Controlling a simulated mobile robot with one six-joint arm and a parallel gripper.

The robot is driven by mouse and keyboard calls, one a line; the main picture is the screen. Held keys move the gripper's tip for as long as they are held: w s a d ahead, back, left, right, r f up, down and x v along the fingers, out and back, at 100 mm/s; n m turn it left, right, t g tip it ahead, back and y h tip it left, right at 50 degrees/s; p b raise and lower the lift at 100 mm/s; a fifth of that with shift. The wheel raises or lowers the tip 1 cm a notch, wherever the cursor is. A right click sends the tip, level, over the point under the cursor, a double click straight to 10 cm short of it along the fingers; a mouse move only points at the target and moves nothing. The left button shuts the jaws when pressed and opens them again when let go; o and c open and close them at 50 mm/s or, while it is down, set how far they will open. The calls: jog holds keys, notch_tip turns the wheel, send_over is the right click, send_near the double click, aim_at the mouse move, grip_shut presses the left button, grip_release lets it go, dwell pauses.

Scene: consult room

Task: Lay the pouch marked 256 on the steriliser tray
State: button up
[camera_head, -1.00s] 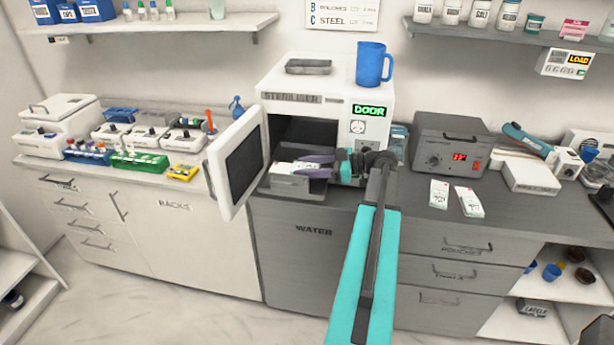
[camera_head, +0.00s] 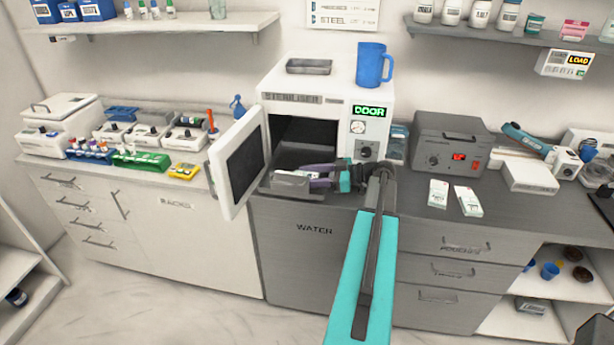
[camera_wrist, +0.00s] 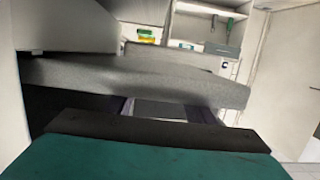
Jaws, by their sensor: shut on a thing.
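The steriliser (camera_head: 340,80) stands on the counter with its door (camera_head: 238,163) swung open to the left. Its grey tray (camera_head: 284,190) sticks out at the front of the dark opening. My gripper (camera_head: 306,176), with purple fingers, is shut on a white pouch (camera_head: 288,176) just over the tray. I cannot tell whether the pouch touches the tray, and its number is not readable. In the wrist view a pale flat piece shows between the fingers, behind a blurred grey bar.
Two more white pouches (camera_head: 438,194) (camera_head: 468,201) lie on the counter to the right, before a grey device (camera_head: 450,140). A blue mug (camera_head: 371,64) and a small metal dish (camera_head: 309,66) stand on the steriliser. Tube racks (camera_head: 140,159) stand left of the open door.

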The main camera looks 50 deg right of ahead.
jog(key=shift+f, duration=0.15)
jog(key=o, duration=1)
jog(key=shift+r, duration=0.2)
jog(key=shift+s+d, duration=0.1)
jog(key=shift+b+v, duration=2.6)
jog(key=shift+v, duration=3.25)
